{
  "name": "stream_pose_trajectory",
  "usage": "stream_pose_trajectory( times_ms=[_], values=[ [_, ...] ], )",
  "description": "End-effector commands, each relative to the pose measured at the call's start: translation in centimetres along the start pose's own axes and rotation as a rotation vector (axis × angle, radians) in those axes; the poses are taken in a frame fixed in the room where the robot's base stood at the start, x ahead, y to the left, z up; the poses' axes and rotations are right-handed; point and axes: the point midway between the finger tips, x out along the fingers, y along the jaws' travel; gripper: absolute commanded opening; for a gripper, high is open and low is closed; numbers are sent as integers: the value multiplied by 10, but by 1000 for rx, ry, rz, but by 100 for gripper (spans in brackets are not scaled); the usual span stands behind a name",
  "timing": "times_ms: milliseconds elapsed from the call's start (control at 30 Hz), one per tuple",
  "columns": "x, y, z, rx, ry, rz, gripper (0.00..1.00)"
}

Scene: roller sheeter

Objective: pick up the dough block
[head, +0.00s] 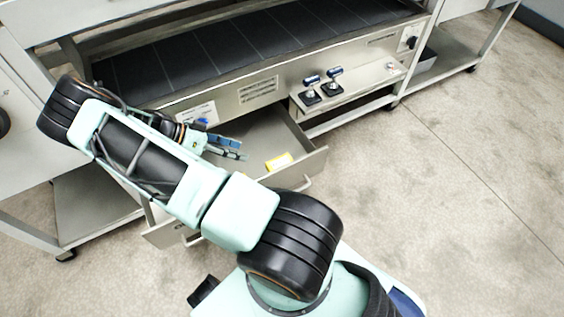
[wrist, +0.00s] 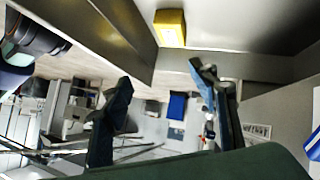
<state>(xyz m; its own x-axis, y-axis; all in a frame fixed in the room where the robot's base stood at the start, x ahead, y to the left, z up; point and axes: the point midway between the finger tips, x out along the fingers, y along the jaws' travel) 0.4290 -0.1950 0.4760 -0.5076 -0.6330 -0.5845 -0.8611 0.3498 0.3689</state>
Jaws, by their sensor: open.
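A small yellow block with a pale top (head: 279,161), the only thing here that could be the dough block, lies in the open drawer (head: 246,134) under the machine. In the wrist view the yellow block (wrist: 170,28) shows at the upper middle, against the drawer's inner wall. My gripper (head: 231,148) is over the drawer, to the left of the block and apart from it. In the wrist view my gripper (wrist: 161,82) has its two fingers spread with nothing between them.
The roller sheeter's dark belt (head: 230,48) runs behind the drawer. Two levers (head: 322,86) stand on a ledge at its right. The drawer's raised front wall (head: 306,164) is near the block. Bare floor (head: 440,190) lies to the right.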

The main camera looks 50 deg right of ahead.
Motion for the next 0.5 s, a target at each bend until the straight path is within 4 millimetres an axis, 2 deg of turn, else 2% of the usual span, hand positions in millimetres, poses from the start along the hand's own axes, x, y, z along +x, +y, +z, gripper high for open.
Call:
stream_pose_trajectory(
  times_ms=[33,133,300,500],
  values=[
    [24,-10,18,26,44,4,54],
    [50,-20,33,77,106,1,54],
    [73,-28,46,127,165,-9,54],
    [98,-29,44,141,179,-8,54]
  ],
)
